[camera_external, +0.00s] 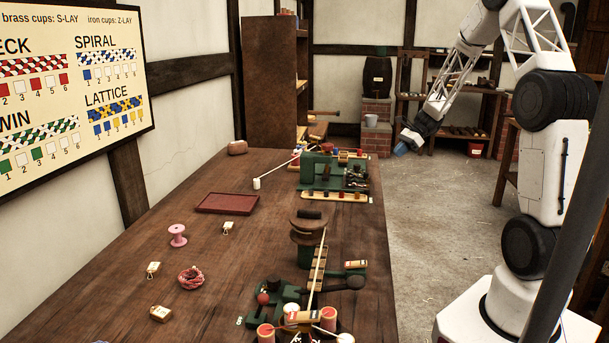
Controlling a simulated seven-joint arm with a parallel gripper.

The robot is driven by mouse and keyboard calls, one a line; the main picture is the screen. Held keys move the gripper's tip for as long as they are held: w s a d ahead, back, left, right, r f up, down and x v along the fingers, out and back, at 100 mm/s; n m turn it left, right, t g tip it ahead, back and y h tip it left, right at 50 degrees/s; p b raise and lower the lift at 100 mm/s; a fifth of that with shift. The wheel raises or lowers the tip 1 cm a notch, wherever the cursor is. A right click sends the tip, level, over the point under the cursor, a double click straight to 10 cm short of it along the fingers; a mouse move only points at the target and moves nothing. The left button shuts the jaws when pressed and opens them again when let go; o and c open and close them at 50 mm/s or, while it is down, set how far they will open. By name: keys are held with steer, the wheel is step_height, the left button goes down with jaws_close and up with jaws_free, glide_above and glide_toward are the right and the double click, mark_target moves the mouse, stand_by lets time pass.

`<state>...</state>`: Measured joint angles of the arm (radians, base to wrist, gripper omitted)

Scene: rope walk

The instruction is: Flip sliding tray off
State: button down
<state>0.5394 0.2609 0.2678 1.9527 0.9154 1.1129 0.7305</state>
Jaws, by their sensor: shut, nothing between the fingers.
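My gripper (404,146) hangs in the air at the upper middle, past the right edge of the workbench. Its blue tip is small here; it is shut and empty, apart from everything on the bench. A green machine (313,165) stands at the bench's far right. A narrow tan tray (348,197) with several small coloured pieces lies along its near side. I cannot tell from this view whether this is the sliding tray, or how it is set. A flat dark red tray (227,211) lies empty on the bench, left of the machine.
A wooden post with a round top (309,225) and a second green machine (262,315) stand nearer on the bench (150,220). A pale rope (317,270) runs between them. A pink spool (178,236) and a rope coil (191,278) lie left. The floor (430,210) right of the bench is clear.

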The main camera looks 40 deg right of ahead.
glide_toward(349, 177)
steer(key=s+f, duration=0.1)
steer(key=s+d+f, duration=0.1)
steer(key=s, duration=0.1)
steer(key=s+d+f, duration=0.1)
steer(key=shift+s+d+f, duration=0.15)
steer(key=shift+s, duration=0.1)
steer(key=shift+w+a, duration=0.25)
steer(key=shift+a, duration=0.5)
steer(key=shift+w+a, duration=0.1)
steer(key=w+a, duration=0.7)
stand_by(0.4)
